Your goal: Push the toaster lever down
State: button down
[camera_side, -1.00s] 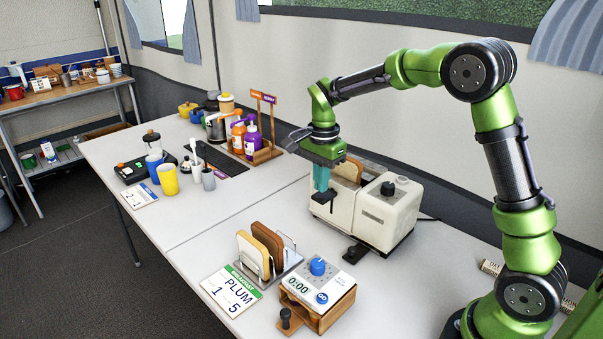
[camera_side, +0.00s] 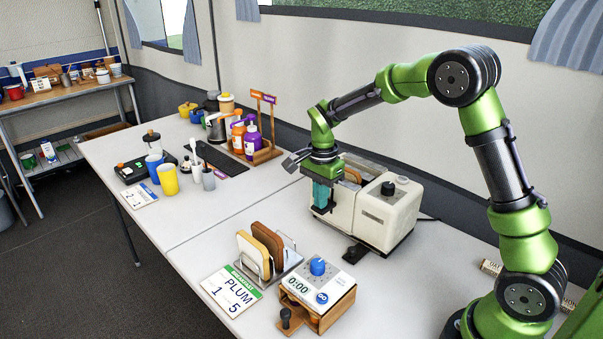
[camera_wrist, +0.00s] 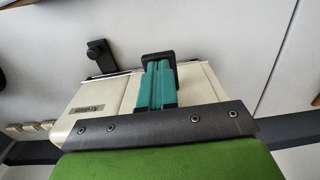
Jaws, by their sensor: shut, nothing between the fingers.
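The cream toaster (camera_side: 386,218) stands on the white table, with a dark dial on top and a brown bread slice (camera_side: 353,175) low in its slot. The toaster's dark lever (camera_side: 323,209) is on its left end, low and partly covered by my fingers. My gripper (camera_side: 321,205) points down beside that end, its teal fingers shut and empty, with the tips at the lever. In the wrist view the teal fingers (camera_wrist: 158,82) reach to the black lever (camera_wrist: 158,58), which shows around their tips; exact contact is hard to see. The toaster body (camera_wrist: 100,95) lies beside them.
A small dark block (camera_side: 355,251) is in front of the toaster. Bottles in a wooden stand (camera_side: 265,153) are behind left. The table between is clear.

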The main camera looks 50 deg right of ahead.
jog(key=shift+f, duration=0.85)
jog(key=shift+r, duration=0.15)
notch_tip(320, 180, up, 9)
jog(key=shift+r, duration=0.15)
dwell(0.5)
